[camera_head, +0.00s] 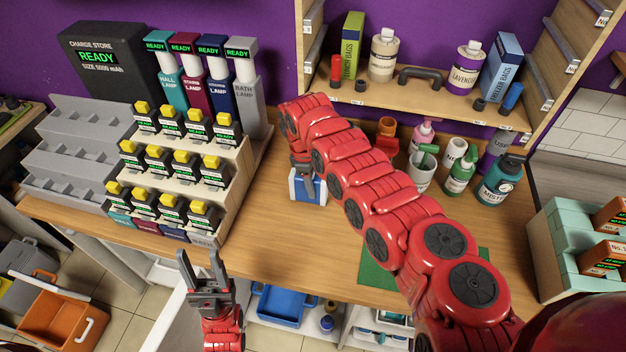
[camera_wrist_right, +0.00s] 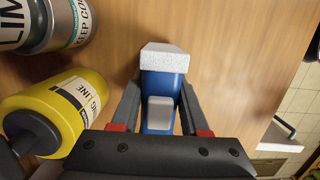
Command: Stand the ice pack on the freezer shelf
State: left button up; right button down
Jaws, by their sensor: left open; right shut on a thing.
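The ice pack (camera_head: 311,190), blue with a white frosty end, is in my right gripper (camera_head: 306,172) over the wooden counter at the middle. The right wrist view shows the blue body of the ice pack (camera_wrist_right: 163,88) between the two fingers (camera_wrist_right: 158,108), its white end pointing away from the palm. I cannot tell whether it touches the counter. My left gripper (camera_head: 203,262) is open and empty, low in front of the counter edge. I cannot make out a freezer shelf in these views.
Racks of yellow-capped packs (camera_head: 172,160) stand left on the counter (camera_head: 262,245). A wall shelf (camera_head: 425,99) holds bottles and boxes. A yellow bottle (camera_wrist_right: 52,112) lies near the right gripper.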

jog(key=shift+f, duration=0.2)
jog(key=shift+c, duration=2)
grip_release()
jog(key=shift+r, duration=0.15)
